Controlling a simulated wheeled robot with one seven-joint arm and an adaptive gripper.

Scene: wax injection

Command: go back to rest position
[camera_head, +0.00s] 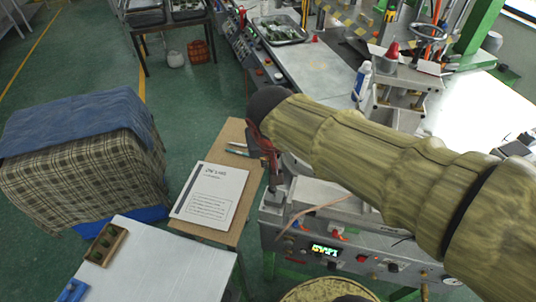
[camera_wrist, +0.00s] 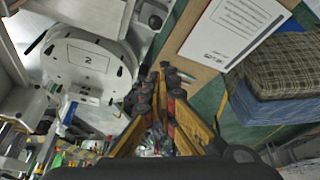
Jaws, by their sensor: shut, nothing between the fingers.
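My gripper (camera_wrist: 158,84) shows in the wrist view with its yellow and dark fingers closed together at the tips and nothing between them. In the head view my arm, in a yellowish sleeve, reaches from the right edge to the middle. My gripper (camera_head: 270,170) hangs below the dark wrist end, partly hidden by it. It is above the machine's left edge, beside the brown board. In the wrist view a white machine part marked 2 (camera_wrist: 88,62) lies to the left of the fingers.
A printed booklet (camera_head: 210,194) lies on a brown board (camera_head: 228,142). A cloth-covered stack (camera_head: 85,160) stands at left, near a white table (camera_head: 160,265). The machine panel (camera_head: 350,262) is below my arm. Green floor is open at upper left.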

